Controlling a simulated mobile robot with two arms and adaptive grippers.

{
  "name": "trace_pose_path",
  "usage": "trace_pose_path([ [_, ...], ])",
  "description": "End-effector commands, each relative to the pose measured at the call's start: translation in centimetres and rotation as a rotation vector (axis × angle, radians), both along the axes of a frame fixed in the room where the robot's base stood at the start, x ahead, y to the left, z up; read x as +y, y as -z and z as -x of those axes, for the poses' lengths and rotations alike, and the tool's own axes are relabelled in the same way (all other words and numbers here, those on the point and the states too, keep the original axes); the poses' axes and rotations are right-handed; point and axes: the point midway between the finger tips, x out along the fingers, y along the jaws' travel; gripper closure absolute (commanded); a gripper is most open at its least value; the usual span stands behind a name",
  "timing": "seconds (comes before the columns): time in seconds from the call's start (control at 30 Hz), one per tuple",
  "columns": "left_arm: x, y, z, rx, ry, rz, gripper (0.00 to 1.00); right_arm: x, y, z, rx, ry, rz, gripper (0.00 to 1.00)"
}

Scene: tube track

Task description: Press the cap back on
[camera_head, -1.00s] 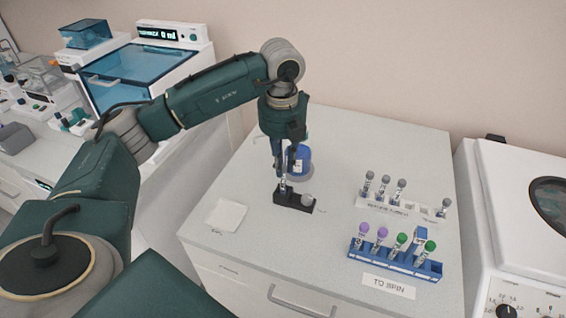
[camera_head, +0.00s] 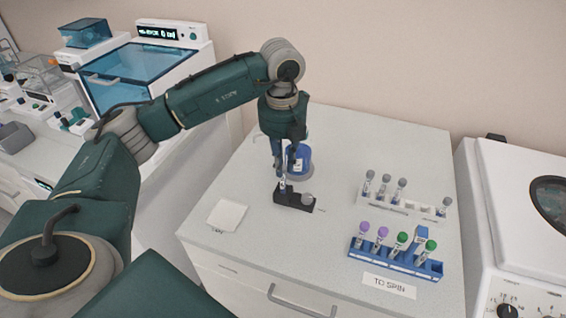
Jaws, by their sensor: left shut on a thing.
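My left gripper (camera_head: 282,172) points straight down over the small black block (camera_head: 294,199) on the white bench. It is shut on a thin labelled tube (camera_head: 283,186), which is upright at the block's left end. The fingers hide the tube's upper part, and I cannot tell whether its foot is fully seated in the block. A round grey cap (camera_head: 307,198) sits at the block's right end, apart from the fingers. My right gripper is not in view.
A blue-labelled bottle (camera_head: 299,160) stands close behind the gripper. To the right are a white rack (camera_head: 398,206) with grey-capped tubes and a blue rack (camera_head: 393,262) with purple- and green-capped tubes. A white pad (camera_head: 227,215) lies left. A centrifuge (camera_head: 518,215) stands far right.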

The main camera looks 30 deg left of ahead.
Motion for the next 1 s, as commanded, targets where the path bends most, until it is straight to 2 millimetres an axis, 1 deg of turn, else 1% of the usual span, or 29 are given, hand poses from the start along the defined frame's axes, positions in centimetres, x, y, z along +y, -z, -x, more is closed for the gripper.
trace_pose_path([
  [0.47, 0.0, 0.1, 0.0, 0.0, 0.0, 0.0, 0.93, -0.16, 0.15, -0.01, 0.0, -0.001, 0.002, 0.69],
  [0.97, 0.0, 0.69, 0.01, 0.0, 0.0, 0.0, 0.93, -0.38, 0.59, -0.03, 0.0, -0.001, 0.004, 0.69],
  [1.0, 0.0, 0.62, 0.01, 0.0, 0.0, 0.0, 0.94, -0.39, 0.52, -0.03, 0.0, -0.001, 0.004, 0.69],
])
